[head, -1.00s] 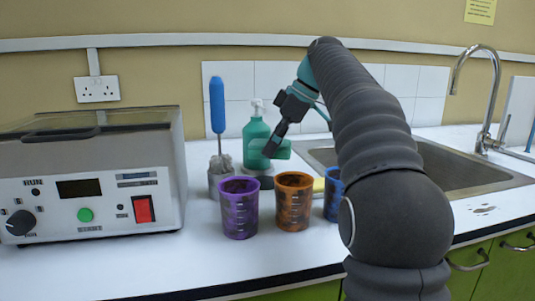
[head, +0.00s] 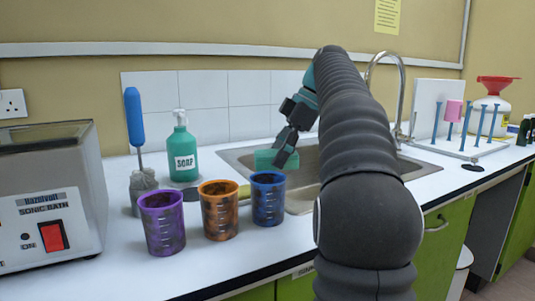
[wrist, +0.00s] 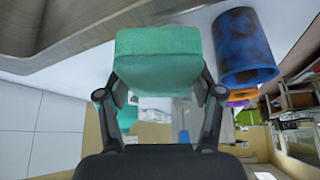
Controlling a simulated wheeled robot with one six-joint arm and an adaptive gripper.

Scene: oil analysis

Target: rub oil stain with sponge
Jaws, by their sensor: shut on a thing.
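My gripper (head: 290,140) is shut on a green sponge (head: 265,158), held raised near the left part of the sink. In the wrist view the sponge (wrist: 157,60) sits between the two fingers of my gripper (wrist: 160,80). I do not clearly see the oil stain now. My arm covers part of the counter in front of the sink. The sponge appears clear of the counter.
Purple (head: 162,222), orange (head: 219,210) and blue (head: 268,198) stained beakers stand left of my arm. A soap bottle (head: 182,150) is behind them. The sink (head: 310,165) is behind my arm. A peg rack (head: 460,145) stands right, near a dark spot (head: 473,167).

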